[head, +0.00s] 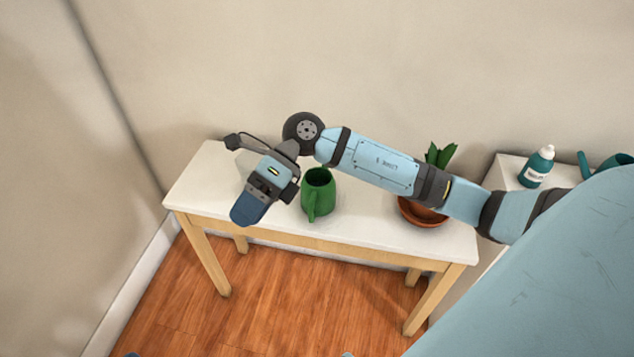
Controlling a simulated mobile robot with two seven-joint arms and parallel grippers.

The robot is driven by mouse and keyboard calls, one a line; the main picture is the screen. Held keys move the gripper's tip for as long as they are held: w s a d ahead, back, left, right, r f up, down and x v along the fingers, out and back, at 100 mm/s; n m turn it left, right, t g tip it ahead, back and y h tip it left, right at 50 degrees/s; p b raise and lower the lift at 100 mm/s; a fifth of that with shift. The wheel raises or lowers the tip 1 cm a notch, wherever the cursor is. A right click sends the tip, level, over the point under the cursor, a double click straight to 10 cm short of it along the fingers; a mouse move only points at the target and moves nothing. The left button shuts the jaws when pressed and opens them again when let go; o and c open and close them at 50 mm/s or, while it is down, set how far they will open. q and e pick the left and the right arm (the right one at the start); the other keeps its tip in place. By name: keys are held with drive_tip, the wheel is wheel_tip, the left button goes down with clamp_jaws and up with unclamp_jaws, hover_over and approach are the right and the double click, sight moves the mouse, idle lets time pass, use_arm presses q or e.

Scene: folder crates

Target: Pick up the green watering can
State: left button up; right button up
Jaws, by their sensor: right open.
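The green watering can (319,193) stands upright near the middle of the white-topped table (360,222). Its spout or handle side faces the table's front edge. My right arm reaches in from the right, behind and above the can. My right gripper (250,209) is just left of the can, pointing down toward the table's front edge. It is open with nothing seen in it; its fingers overlap in this view. Whether it touches the can cannot be told. My left gripper is not in view.
A potted plant (421,212) in a terracotta pot stands on the table to the right, partly behind my arm. A teal bottle (537,167) and a teal object (610,165) stand on a white cabinet (513,172) at right. The table's left end is clear.

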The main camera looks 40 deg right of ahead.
drive_tip(key=w+d+f+n+t+h+b, duration=0.15)
drive_tip(key=w+d+f+h+b, duration=0.25)
drive_tip(key=d+f+h, duration=0.4)
wheel_tip(320, 180, up, 3)
drive_tip(key=m+t+h+b, duration=0.1)
drive_tip(key=t+h+b, duration=0.1)
drive_tip(key=h+b, duration=0.15)
hover_over(313, 197)
drive_tip(key=shift+m+g+h, duration=0.25)
wheel_tip(313, 197, down, 6)
drive_tip(key=shift+f+b, duration=0.1)
drive_tip(key=shift+b, duration=0.65)
drive_tip(key=shift+f, duration=0.55)
wheel_tip(313, 197, down, 6)
drive_tip(key=shift+r+b, duration=0.2)
drive_tip(key=shift+b, duration=0.75)
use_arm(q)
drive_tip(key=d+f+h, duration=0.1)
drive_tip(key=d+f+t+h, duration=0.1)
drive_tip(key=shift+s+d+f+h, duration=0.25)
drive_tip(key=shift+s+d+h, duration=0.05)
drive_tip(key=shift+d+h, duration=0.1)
use_arm(e)
drive_tip(key=shift+c, duration=1.2)
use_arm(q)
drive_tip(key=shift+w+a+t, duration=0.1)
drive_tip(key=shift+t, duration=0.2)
use_arm(e)
drive_tip(key=c, duration=0.9)
